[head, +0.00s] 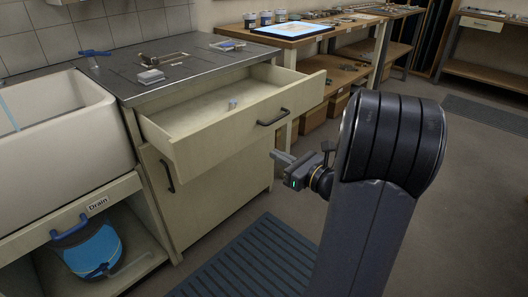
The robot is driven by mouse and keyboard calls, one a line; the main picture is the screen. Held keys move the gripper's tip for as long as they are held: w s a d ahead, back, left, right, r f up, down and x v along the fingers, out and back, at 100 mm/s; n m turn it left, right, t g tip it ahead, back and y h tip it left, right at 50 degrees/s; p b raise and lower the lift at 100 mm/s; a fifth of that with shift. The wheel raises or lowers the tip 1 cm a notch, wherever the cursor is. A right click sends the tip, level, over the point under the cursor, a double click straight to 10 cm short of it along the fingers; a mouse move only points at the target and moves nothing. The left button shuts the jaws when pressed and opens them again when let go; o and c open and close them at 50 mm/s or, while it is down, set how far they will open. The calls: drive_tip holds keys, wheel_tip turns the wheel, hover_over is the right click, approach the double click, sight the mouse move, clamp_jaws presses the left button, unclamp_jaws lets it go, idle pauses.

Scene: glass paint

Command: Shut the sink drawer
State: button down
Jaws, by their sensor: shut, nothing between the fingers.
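The sink drawer (215,135) stands pulled out of the cream cabinet under the grey worktop. Its front panel faces right and toward me, with a dark bar handle (273,117) on it. A small pale item (232,104) lies inside. My gripper (281,157) is shut and empty. In the picture its fingertips show just below the drawer front, to the right of the cabinet door. I cannot tell how far the fingertips are from the drawer front. My arm hides part of the floor on the right.
A white sink (60,125) is on the left, with a blue bucket (90,248) on the shelf below it. A cabinet door (195,190) with a dark handle is under the drawer. A slatted mat (250,265) lies on the floor. A wooden bench (300,32) runs behind.

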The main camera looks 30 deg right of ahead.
sight(238, 135)
drive_tip(key=b+x, duration=0.2)
drive_tip(key=x, duration=1.1)
